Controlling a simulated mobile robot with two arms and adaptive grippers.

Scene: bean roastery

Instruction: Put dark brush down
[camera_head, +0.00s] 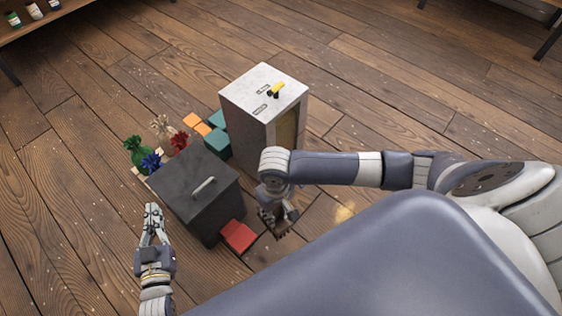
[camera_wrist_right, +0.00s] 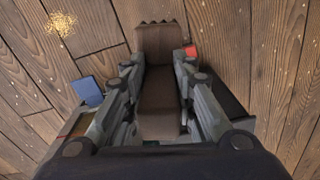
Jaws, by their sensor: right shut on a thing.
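The dark brown brush (camera_wrist_right: 160,88) is between the fingers of my right gripper (camera_wrist_right: 160,75), which is shut on it. In the head view the right gripper (camera_head: 278,214) points down in front of the white cabinet, to the right of the red block, with the dark brush (camera_head: 277,226) partly hidden by it. In the wrist view the brush's toothed end points up the picture, with wooden floor around it. I cannot tell how far it is above the floor. My left gripper (camera_head: 153,222) is at the lower left, holding nothing visible; its finger gap is unclear.
A dark box with a grey handle (camera_head: 190,190) stands between my grippers. A tall white cabinet (camera_head: 245,108) with a yellow-handled item on top stands behind the right one. A tan patch (camera_head: 344,213) lies on the floor.

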